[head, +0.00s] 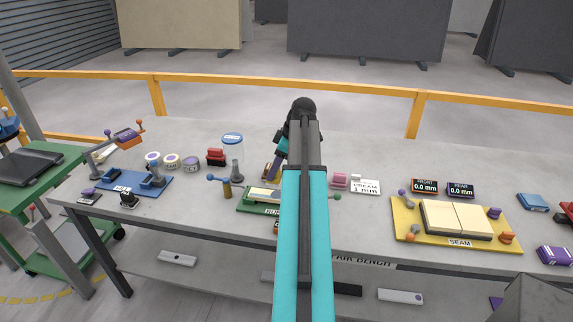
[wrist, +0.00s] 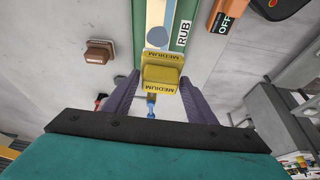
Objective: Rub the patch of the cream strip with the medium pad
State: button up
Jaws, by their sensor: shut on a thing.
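My gripper (wrist: 160,80) is shut on the yellow medium pad (wrist: 161,70), with one purple finger on each side of it. The green RUB board (wrist: 185,22) lies ahead of it in the wrist view, carrying the cream strip (wrist: 155,10). A round blue-grey patch (wrist: 157,37) on the strip shows just beyond the pad's far edge. I cannot tell whether the pad touches the strip. In the head view the board (head: 245,205) and strip (head: 263,193) are partly hidden behind my arm, and the pad cannot be made out.
A brown block (wrist: 100,50) lies left of the board, and an orange OFF box (wrist: 226,16) right of it. In the head view, red pads (head: 216,157), pink pads (head: 340,180) and a CREAM 1 mm sign (head: 366,187) stand nearby. The yellow SEAM board (head: 408,235) is at right.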

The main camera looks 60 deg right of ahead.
jog(key=s+d, duration=0.2)
jog(key=shift+s+d, duration=0.35)
jog(key=shift+f, duration=0.15)
